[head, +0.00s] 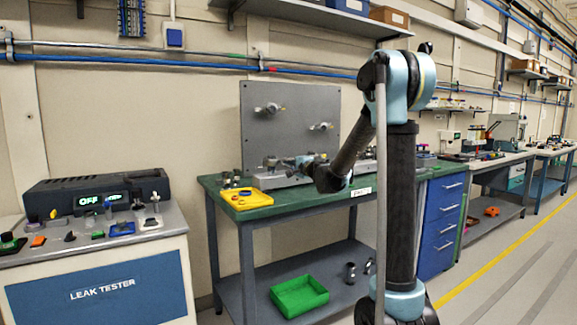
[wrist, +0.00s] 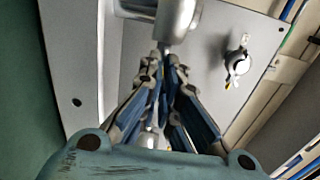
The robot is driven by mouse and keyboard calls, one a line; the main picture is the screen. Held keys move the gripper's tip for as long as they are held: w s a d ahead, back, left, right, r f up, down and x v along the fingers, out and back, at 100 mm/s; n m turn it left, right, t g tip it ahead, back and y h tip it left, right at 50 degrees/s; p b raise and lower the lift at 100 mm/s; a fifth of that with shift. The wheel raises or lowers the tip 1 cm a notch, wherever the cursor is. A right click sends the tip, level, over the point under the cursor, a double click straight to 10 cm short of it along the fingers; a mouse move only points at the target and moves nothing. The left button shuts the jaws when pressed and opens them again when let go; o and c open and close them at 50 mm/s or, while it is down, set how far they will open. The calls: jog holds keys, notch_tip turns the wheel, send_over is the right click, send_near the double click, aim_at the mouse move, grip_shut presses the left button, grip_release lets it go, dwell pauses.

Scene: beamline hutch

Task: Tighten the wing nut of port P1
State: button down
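In the head view, a grey upright panel (head: 290,95) on the green bench carries an upper-left port fitting with a wing nut (head: 268,108) and a second one (head: 321,126) lower right. No port label is readable. My gripper (head: 302,162) is low in front of the panel, near silver fittings (head: 270,163) at bench level. In the wrist view, my gripper's fingertips (wrist: 167,64) are close together just below a large silver cylindrical fitting (wrist: 176,14). Whether they pinch a wing nut there is hidden. Another fitting with a wing nut (wrist: 238,62) stands on the panel to the right, clear of the fingers.
A yellow tray (head: 246,204) with small parts sits at the bench's left end. A green bin (head: 299,296) is on the lower shelf. The leak tester (head: 92,190), reading OFF, stands left. A blue drawer cabinet (head: 441,215) is right. Aisle floor lies open at far right.

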jog(key=m, duration=0.6)
jog(key=shift+f, duration=0.4)
jog(key=shift+m, duration=0.4)
jog(key=c, duration=2.1)
grip_release()
jog(key=v, duration=1.2)
jog(key=shift+f, duration=0.1)
